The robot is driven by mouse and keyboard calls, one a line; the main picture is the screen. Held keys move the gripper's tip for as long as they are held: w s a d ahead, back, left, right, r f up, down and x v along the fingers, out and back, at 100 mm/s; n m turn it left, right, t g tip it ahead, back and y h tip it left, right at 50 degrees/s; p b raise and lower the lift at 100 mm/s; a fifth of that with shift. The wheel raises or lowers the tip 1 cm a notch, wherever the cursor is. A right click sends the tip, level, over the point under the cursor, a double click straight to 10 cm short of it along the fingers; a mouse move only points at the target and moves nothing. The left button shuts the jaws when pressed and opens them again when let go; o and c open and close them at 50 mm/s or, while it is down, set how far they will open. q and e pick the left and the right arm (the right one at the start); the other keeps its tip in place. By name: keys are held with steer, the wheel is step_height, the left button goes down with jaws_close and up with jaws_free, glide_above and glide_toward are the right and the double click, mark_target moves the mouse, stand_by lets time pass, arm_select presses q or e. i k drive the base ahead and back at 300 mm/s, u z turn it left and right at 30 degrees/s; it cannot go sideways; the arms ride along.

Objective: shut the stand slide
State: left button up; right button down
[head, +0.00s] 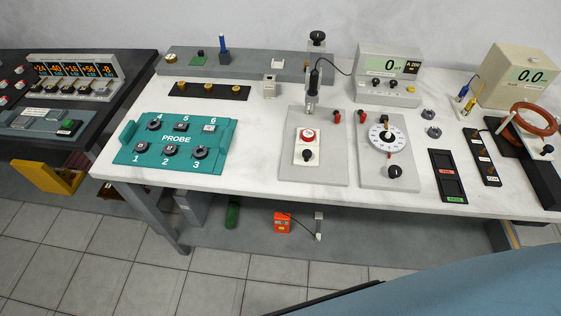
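A stand with a grey base plate (325,172) is in the middle of the white table in the head view. Its upright post (311,98) rises from the back of the plate, with a black knob (317,37) at the top. A dark probe holder with a cable (315,77) is on the post. On the plate sits a white block with a red round top (308,135) and a black knob (307,155). I cannot tell which part is the slide or whether it is shut. Neither of my grippers is in view.
A teal PROBE tray (128,150) holds several numbered parts at the left. A dial plate (388,180) is right of the stand, with a meter (388,72) behind. A black two-slot tray (437,168) lies further right. Bare white table shows between tray and stand.

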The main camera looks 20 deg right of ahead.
mark_target(306, 153)
steer(key=u, duration=1.95)
steer(key=k, duration=0.55)
steer(key=z, duration=1.6)
